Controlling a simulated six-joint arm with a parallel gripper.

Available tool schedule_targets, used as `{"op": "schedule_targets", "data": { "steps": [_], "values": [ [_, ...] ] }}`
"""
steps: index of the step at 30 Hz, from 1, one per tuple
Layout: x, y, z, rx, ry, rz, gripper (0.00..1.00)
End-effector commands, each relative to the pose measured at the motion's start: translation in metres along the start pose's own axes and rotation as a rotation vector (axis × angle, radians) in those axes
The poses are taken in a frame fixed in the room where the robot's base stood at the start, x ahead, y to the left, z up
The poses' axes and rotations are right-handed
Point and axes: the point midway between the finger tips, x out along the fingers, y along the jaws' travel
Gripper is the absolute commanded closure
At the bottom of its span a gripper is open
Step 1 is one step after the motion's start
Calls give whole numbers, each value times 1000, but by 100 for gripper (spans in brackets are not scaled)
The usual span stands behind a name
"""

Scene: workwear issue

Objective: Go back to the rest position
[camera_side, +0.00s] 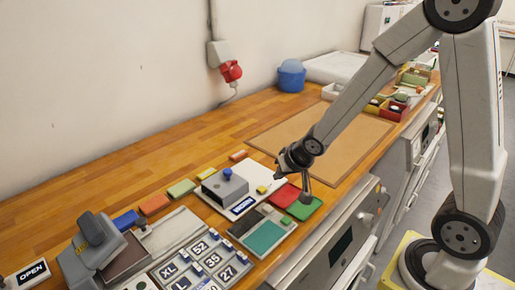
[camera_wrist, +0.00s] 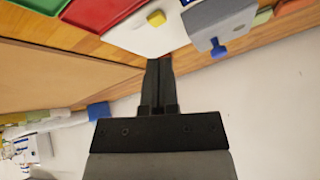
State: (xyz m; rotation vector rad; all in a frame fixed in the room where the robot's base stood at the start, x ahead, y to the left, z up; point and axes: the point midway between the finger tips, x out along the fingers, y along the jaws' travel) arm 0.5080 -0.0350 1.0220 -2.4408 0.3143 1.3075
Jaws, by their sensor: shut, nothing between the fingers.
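My gripper (camera_side: 283,171) is shut and empty in the side view. It hangs over the workbench, just beyond the white board (camera_side: 274,196) that bears a grey block with a blue knob (camera_side: 227,173) and a small yellow piece (camera_side: 262,189). In the wrist view my gripper (camera_wrist: 159,62) shows its two dark fingers together, with nothing between them. The white board (camera_wrist: 140,38), the yellow piece (camera_wrist: 156,18) and the blue knob (camera_wrist: 218,48) also show there.
Red (camera_side: 284,195) and green (camera_side: 304,208) plates lie near the bench's front edge. A brown mat (camera_side: 330,135) is behind them. A grey press (camera_side: 92,250) and a size-tile tray stand at the left. A blue tub (camera_side: 291,76) stands by the wall.

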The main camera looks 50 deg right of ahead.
Motion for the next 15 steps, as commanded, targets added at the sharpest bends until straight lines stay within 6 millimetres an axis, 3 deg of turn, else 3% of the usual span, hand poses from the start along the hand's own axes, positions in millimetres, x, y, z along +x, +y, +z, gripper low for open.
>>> {"op": "schedule_targets", "data": {
  "steps": [9,15],
  "values": [
    [-50,6,62,-280,-222,67,100],
    [-69,7,89,-391,-323,53,100]
  ]
}}
